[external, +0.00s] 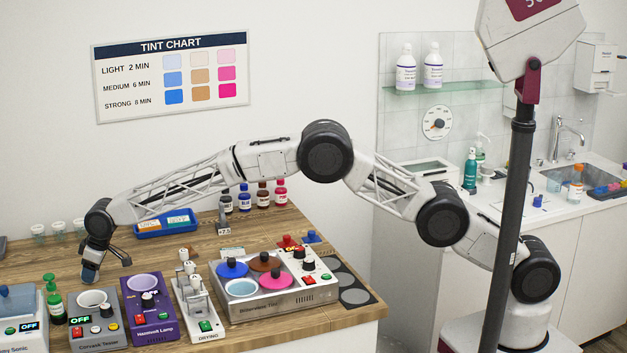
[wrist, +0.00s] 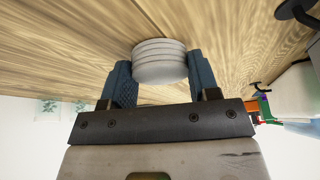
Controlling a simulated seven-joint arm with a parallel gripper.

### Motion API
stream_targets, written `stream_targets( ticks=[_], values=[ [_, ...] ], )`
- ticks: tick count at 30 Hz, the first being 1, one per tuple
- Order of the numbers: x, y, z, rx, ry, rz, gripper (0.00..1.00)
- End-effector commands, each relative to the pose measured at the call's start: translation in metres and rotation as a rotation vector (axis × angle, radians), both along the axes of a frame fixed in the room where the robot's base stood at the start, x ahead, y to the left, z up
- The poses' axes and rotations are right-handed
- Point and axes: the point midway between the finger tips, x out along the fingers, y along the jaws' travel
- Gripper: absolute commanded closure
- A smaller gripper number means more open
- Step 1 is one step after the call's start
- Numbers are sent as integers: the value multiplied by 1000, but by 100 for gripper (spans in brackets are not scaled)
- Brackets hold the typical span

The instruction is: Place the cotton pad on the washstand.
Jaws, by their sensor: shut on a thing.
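My gripper (external: 90,272) is at the far left of the external view, pointing down low over the wooden table, behind the front row of devices. In the wrist view my gripper (wrist: 160,80) is shut on a white, round, ridged thing that looks like the cotton pad (wrist: 160,62), between its two blue-grey fingers. I cannot make out the pad in the external view. The washstand (external: 568,208) is the white counter with a sink at the right of the external view, far from my gripper.
The wooden table (external: 150,258) holds a purple lamp device (external: 150,310), a grey tester (external: 95,318), a green bottle (external: 53,298) and a steel device with coloured lids (external: 265,290). Small bottles (external: 245,198) stand behind. A dark pole (external: 510,190) rises before the washstand.

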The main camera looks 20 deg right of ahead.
Motion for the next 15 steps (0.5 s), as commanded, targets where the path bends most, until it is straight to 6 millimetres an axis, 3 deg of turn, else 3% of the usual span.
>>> stream_targets(
  ticks=[4,5,9,15],
  values=[
    [0,0,-3,0,0,0,70],
    [0,0,-3,0,0,0,40],
    [0,0,-3,0,0,0,19],
    [0,0,-3,0,0,0,19]
  ],
)
